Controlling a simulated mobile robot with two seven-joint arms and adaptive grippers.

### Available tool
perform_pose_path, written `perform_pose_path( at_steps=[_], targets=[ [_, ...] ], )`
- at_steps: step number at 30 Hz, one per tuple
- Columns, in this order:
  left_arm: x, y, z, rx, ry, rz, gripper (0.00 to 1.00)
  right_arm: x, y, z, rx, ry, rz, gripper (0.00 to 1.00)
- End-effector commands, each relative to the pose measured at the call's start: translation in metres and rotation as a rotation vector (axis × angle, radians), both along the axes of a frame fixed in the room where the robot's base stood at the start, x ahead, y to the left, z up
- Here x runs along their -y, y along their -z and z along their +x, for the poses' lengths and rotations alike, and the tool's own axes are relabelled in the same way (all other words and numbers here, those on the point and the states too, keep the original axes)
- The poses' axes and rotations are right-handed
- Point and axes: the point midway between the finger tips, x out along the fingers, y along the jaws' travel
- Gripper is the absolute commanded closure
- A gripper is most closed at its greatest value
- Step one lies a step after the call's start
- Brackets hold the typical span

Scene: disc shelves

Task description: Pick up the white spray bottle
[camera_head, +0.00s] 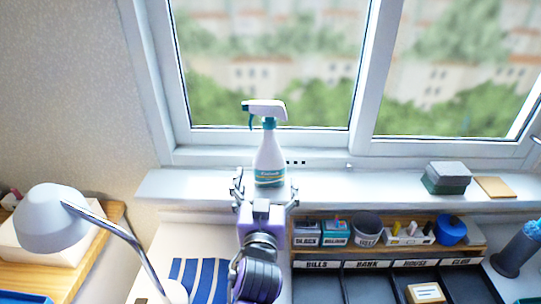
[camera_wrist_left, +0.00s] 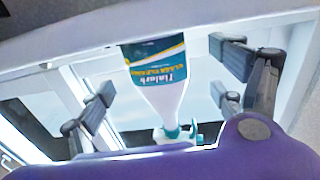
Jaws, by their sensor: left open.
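The white spray bottle (camera_head: 269,150) stands upright on the white window sill, with a teal collar and trigger and a label near its base. My left gripper (camera_head: 266,188) is in front of the bottle in the head view, its fingers spread to either side of the bottle's lower part. In the left wrist view the bottle (camera_wrist_left: 160,95) appears upside down between the open fingers of my left gripper (camera_wrist_left: 165,95). Gaps show between the bottle and the finger pads. My right gripper is not in view.
The window sill (camera_head: 200,186) is clear left of the bottle. A dark green box (camera_head: 446,180) and a tan pad (camera_head: 494,187) lie on its right. A desk organizer (camera_head: 385,258) with small boxes stands below. A lamp (camera_head: 50,218) is at the left.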

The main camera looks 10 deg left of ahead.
Motion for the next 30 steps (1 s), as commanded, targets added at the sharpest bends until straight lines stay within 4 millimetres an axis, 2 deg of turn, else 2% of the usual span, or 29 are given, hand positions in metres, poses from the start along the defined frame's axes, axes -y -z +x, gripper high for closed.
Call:
perform_pose_path(
  at_steps=[10,19,30],
  targets=[
    [-0.004,-0.005,0.048,0.002,0.001,0.001,0.14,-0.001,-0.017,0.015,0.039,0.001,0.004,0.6],
    [-0.005,-0.002,0.053,-0.002,0.0,0.0,0.14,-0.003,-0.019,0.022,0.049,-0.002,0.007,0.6],
    [-0.005,-0.002,0.053,-0.002,0.001,0.0,0.61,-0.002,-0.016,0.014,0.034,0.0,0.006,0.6]
  ],
)
